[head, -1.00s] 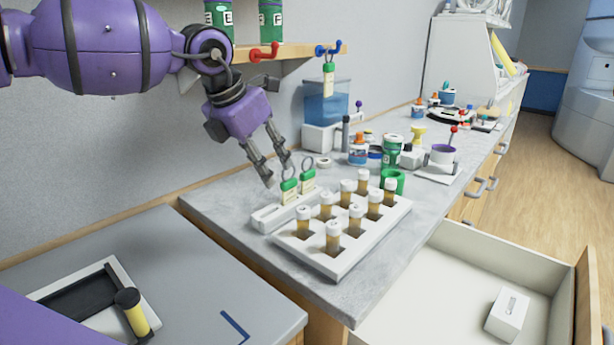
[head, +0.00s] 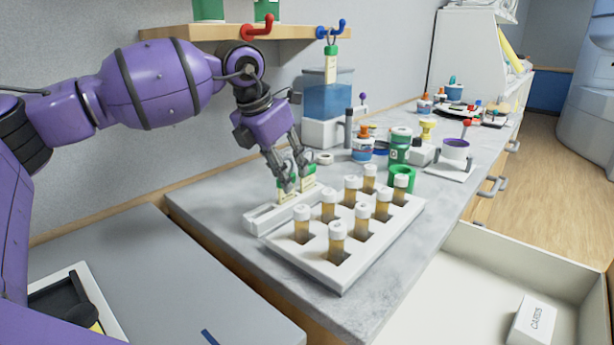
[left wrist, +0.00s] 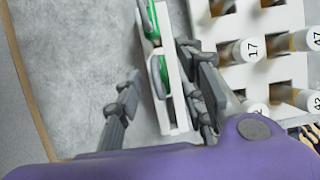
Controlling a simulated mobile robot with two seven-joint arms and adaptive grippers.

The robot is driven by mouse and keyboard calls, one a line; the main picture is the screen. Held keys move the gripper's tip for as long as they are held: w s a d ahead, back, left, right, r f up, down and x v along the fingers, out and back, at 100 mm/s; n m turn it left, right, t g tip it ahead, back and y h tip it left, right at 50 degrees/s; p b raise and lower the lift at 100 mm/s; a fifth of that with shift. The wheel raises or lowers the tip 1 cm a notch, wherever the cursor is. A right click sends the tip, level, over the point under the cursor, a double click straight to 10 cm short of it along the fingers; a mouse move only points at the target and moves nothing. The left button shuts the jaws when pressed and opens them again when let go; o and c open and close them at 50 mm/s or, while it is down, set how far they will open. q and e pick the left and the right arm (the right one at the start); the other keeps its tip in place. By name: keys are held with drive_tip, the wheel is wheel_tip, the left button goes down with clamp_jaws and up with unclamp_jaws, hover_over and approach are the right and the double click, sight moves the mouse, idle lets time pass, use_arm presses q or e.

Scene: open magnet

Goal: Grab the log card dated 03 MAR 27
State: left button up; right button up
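Two cream log cards with green tops, a nearer one (head: 283,196) and a farther one (head: 308,184), stand upright in a white slotted holder (head: 262,220) on the counter. A third green-topped card (head: 331,68) hangs from the blue hook. I cannot read a date on any card. My left gripper (head: 295,180) is open and low over the holder, partly hiding the two cards. In the left wrist view, its fingers (left wrist: 161,68) are apart, one on each side of the holder, with a green card top (left wrist: 160,78) between them. My right gripper is not in view.
A white rack (head: 345,279) of capped amber vials stands just right of the holder. A shelf (head: 210,32) with red and blue hooks is above. An open drawer (head: 455,300) holds a white box labelled CARDS (head: 533,322). Bottles and a water tank (head: 327,101) stand behind.

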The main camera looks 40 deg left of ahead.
use_arm(q)
drive_tip(key=w, duration=0.4)
drive_tip(key=shift+w+d+r+p, duration=0.1)
drive_tip(key=shift+w+d+p, duration=0.15)
drive_tip(key=shift+p, duration=0.05)
drive_tip(key=shift+w+f, duration=0.25)
drive_tip(key=shift+w, duration=0.95)
drive_tip(key=shift+x, duration=0.85)
drive_tip(key=shift+f, duration=0.45)
clamp_jaws()
